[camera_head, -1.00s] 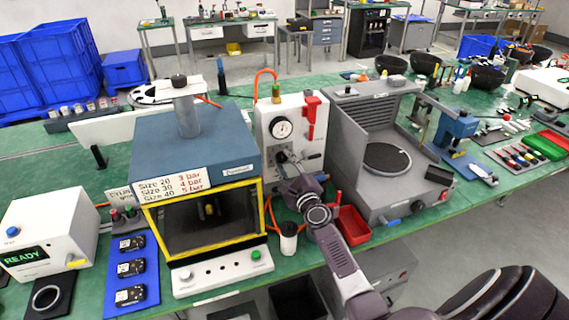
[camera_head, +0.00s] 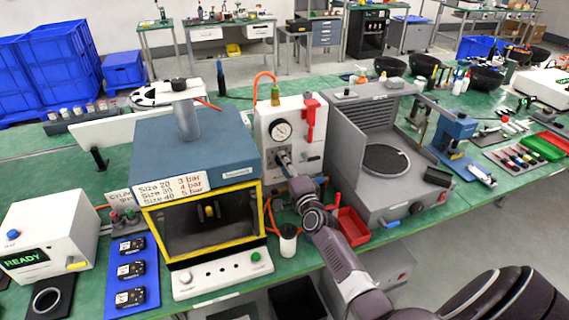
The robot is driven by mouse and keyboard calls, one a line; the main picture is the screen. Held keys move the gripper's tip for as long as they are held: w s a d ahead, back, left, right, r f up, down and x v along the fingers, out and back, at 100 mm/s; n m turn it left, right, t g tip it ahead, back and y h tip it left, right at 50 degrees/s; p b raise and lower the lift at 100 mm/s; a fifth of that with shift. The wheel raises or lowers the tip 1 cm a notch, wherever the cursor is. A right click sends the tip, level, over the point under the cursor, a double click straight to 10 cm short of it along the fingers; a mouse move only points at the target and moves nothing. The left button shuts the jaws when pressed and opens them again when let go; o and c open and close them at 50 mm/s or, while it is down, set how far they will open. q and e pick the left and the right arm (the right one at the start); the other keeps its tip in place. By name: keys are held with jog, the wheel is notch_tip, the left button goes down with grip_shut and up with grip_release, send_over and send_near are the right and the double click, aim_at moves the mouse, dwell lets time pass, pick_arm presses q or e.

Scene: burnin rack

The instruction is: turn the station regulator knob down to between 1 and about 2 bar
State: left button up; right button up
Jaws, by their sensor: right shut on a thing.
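The station regulator is a white upright panel (camera_head: 312,148) with a round pressure gauge (camera_head: 281,130) near its top left. The gauge needle is too small to read. My right gripper (camera_head: 283,158) is at the panel just below the gauge, shut on the regulator knob. The knob itself is mostly hidden by the fingers and my wrist. My left gripper is not in view.
A blue-topped press with a yellow frame (camera_head: 262,205) stands close left of the panel. A grey machine (camera_head: 350,130) stands close right. An orange hose loops above the panel.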

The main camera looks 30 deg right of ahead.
jog(key=shift+f+n, duration=0.1)
jog(key=shift+n, duration=0.5)
jog(key=o, duration=1.2)
jog(key=shift+c, duration=0.2)
jog(key=v, duration=1.2)
